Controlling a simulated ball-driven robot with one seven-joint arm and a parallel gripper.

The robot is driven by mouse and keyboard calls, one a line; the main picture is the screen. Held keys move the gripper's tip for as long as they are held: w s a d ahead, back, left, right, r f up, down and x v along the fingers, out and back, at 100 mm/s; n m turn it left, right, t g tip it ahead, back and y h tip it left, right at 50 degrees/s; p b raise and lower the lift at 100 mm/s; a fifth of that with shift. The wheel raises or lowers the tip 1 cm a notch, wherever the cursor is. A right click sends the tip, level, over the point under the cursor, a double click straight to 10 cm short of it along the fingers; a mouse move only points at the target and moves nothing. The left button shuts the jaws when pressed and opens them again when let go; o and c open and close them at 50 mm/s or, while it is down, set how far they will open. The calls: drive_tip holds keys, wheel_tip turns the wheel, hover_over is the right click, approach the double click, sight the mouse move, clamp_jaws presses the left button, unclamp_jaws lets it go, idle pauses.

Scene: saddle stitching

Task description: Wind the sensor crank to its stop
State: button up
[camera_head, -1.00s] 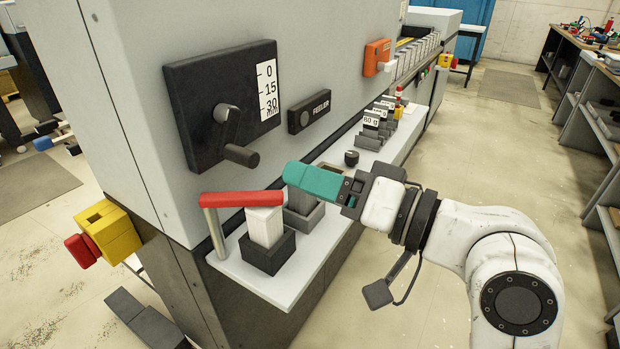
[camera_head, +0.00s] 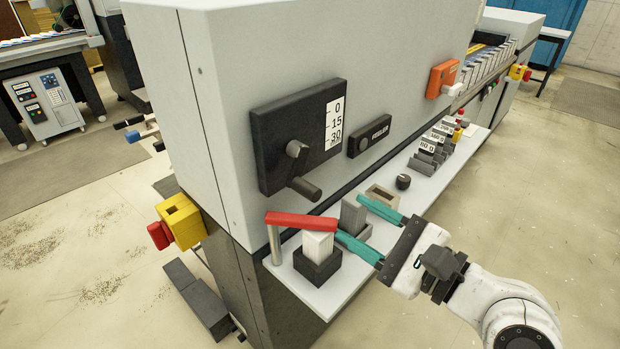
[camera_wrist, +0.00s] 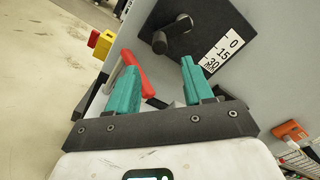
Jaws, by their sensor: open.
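The sensor crank (camera_head: 298,168) is a dark arm with a round handle sticking out toward me, low on a black plate (camera_head: 270,125) with a white 0-15-30 mm scale (camera_head: 335,122). In the wrist view the crank (camera_wrist: 172,36) shows at the top, beyond my fingertips. My gripper (camera_head: 350,217) has two teal fingers spread apart, with nothing held between them. It is below and to the right of the crank handle, apart from it. It also shows in the wrist view (camera_wrist: 160,78).
A red bar on a post (camera_head: 300,220) stands over a white block in a black holder (camera_head: 318,268), near my lower finger. A grey block, knob (camera_head: 403,181) and small trays share the shelf. A FEELER block (camera_head: 369,136) is on the wall. A yellow box (camera_head: 182,222) juts out left.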

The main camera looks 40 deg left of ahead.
sight(318, 197)
drive_tip(key=a, duration=0.3)
drive_tip(key=a+p, duration=0.1)
drive_tip(key=a, duration=0.6)
drive_tip(key=shift+w+a, duration=0.3)
drive_tip(key=shift+w, duration=0.1)
clamp_jaws()
